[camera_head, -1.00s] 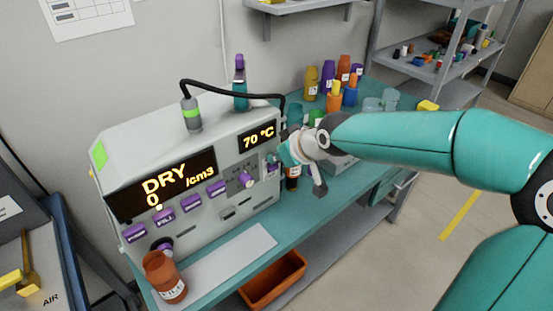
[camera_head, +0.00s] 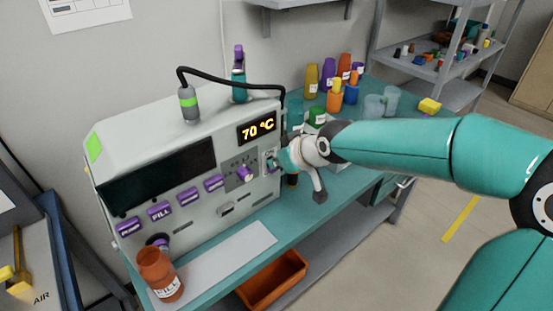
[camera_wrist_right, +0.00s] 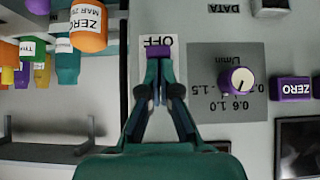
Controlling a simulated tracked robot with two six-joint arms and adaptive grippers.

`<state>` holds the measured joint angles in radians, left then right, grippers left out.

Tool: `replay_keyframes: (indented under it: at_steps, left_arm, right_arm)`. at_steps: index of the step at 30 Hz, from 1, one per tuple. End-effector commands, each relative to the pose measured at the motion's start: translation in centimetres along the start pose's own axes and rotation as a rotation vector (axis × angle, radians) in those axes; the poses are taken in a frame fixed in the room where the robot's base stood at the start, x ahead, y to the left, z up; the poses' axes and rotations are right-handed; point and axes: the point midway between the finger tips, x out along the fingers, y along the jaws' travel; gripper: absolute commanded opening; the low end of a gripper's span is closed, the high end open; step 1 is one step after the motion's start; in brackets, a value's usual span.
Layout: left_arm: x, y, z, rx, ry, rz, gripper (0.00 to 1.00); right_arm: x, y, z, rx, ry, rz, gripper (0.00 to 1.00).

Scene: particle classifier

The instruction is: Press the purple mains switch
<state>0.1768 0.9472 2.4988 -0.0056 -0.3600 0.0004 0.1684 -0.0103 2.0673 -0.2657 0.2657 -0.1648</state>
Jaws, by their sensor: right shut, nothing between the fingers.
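The particle classifier (camera_head: 115,160) is a grey box on the bench, with purple buttons and a purple knob on its front. My right gripper (camera_head: 274,163) is at the right end of its front panel; in the right wrist view the gripper (camera_wrist_right: 160,68) has its fingers together, with nothing held. A white plate marked OFF (camera_wrist_right: 160,40) lies behind the fingertips. The purple mains switch (camera_wrist_right: 160,50) shows as a small purple patch right at the tips; whether they touch it I cannot tell. In the head view the gripper mostly hides it. My left gripper is not in view.
The purple knob (camera_head: 246,174) and the purple ZERO button (camera_wrist_right: 292,88) sit beside the switch plate. A brown bottle (camera_head: 160,273) stands at the bench's front left. Several coloured bottles stand behind my right arm. An orange bin (camera_head: 272,280) is below the bench.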

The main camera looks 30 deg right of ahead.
Motion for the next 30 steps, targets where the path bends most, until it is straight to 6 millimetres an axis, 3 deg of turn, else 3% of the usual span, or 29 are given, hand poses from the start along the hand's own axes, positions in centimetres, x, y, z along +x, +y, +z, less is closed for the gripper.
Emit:
replay_keyframes:
  at_steps: [8,14,19,21,30]
  left_arm:
    - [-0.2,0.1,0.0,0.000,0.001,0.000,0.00]
    - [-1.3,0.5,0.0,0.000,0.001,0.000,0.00]
    - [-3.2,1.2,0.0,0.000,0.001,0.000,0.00]
    - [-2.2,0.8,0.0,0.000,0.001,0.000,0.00]
    - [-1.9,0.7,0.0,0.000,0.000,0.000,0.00]
  right_arm:
    - [0.2,-0.2,0.6,0.000,-0.021,-0.006,0.00]
    - [-1.1,-0.3,-0.8,-0.001,-0.017,-0.006,0.00]
    - [-3.5,-0.2,-3.4,-0.002,-0.004,-0.003,0.00]
    - [-4.8,-0.1,-2.8,-0.002,0.000,0.000,0.00]
    - [-10.8,-0.2,-2.9,-0.003,0.002,-0.002,0.00]
